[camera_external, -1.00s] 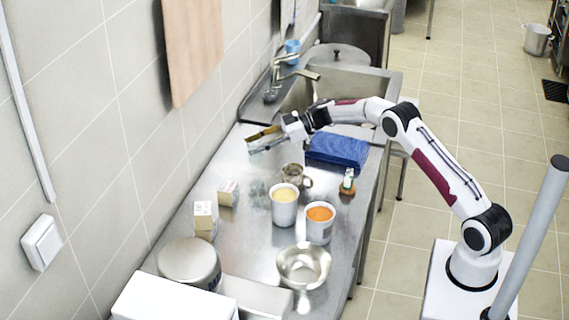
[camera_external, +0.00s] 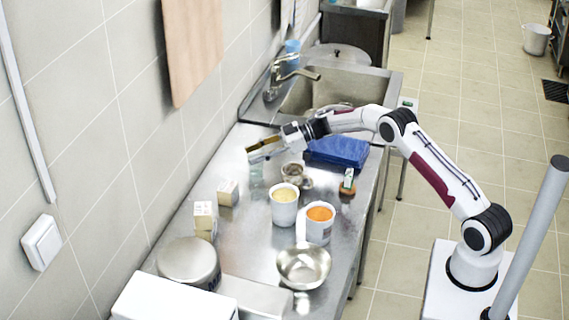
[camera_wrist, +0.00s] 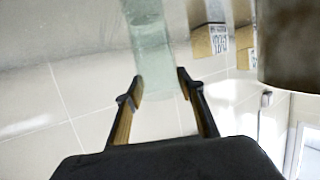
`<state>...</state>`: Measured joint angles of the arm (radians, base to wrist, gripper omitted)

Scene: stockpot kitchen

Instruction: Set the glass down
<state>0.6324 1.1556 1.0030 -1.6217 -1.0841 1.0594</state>
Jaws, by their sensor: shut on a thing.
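The glass is a pale green see-through tumbler and shows best in the wrist view (camera_wrist: 152,45), between the two fingers. My gripper (camera_wrist: 160,77) is shut on it, one finger on each side. In the outside view my gripper (camera_external: 257,153) is low over the far wall-side part of the steel counter (camera_external: 240,240). There the glass (camera_external: 256,176) is only a faint shape just below the fingers. I cannot tell whether its base touches the counter.
A metal mug (camera_external: 292,173) stands close to the right of the glass. Two small boxes (camera_external: 228,193) (camera_external: 204,215) are nearer the camera by the wall. A blue cloth (camera_external: 338,151), a pot of yellow food (camera_external: 284,205) and one of orange food (camera_external: 319,223) are to the right.

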